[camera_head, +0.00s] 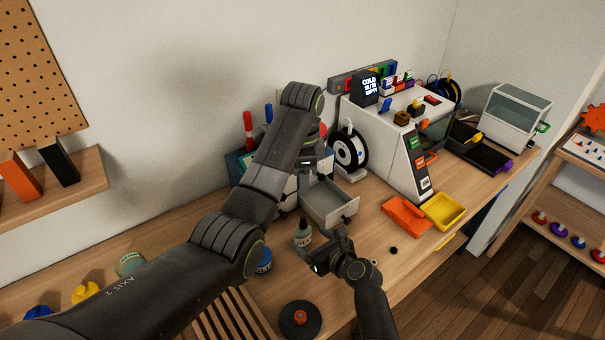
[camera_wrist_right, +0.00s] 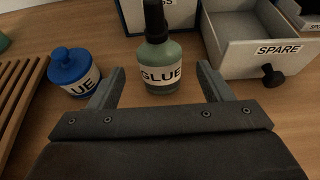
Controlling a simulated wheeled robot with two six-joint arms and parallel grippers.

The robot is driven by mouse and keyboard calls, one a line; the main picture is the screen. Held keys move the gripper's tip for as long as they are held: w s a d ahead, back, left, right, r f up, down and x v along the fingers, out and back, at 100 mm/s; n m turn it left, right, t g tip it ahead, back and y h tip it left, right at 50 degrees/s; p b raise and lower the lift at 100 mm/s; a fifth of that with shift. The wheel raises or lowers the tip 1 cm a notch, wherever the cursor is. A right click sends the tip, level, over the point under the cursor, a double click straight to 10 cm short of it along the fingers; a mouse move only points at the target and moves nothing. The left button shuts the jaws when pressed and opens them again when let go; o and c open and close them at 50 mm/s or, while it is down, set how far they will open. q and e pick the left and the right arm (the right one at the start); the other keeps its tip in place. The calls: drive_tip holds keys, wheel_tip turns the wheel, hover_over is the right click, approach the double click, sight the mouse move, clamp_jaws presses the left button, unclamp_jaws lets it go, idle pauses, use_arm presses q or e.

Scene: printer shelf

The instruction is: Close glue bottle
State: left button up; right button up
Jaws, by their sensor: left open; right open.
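The glue bottle (camera_wrist_right: 161,72) is grey-green with a white GLUE label and a tall black top. It stands upright on the wooden bench; the head view shows it too (camera_head: 303,236). I cannot tell whether the black top is a nozzle or a cap. My right gripper (camera_wrist_right: 160,70) is open and points at the bottle, which stands between and just beyond its fingertips, with gaps both sides. In the head view the right gripper (camera_head: 325,252) is just right of the bottle. My left gripper (camera_head: 309,160) is open, higher up, above the drawer area; its fingertips are hard to make out.
A blue bottle (camera_wrist_right: 74,70) stands left of the glue bottle. An open grey drawer (camera_wrist_right: 247,50) marked SPARE is behind right. A black disc with an orange knob (camera_head: 300,316) lies in front. A small black piece (camera_head: 393,250) lies right. Orange (camera_head: 404,217) and yellow (camera_head: 444,211) trays are farther right.

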drive_tip(key=v, duration=1.2)
drive_tip(key=shift+s+d, duration=0.2)
